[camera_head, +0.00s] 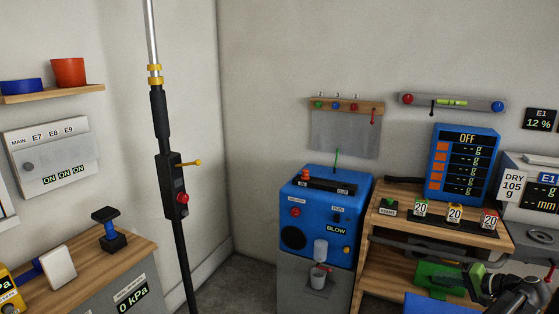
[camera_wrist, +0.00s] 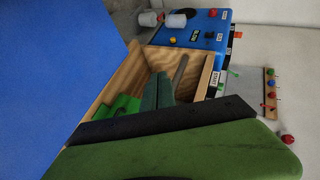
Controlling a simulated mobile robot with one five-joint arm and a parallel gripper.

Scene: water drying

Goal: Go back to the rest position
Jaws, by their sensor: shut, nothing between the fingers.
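My gripper (camera_wrist: 158,82) shows in the wrist view as two dark green fingers close together, with nothing between them. They point toward the wooden shelf unit (camera_wrist: 126,77). In the head view my arm (camera_head: 520,290) is low at the right, in front of the wooden shelf unit (camera_head: 388,219). The fingertips are hard to make out there, and the contact with the shelf cannot be told.
A blue machine (camera_head: 330,215) labelled BLOW stands left of the shelf unit. A blue display (camera_head: 462,165) reading OFF and several 20 tags stand on the shelf top. A black pole (camera_head: 176,205) rises at centre left. A wooden bench (camera_head: 100,262) is at the left.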

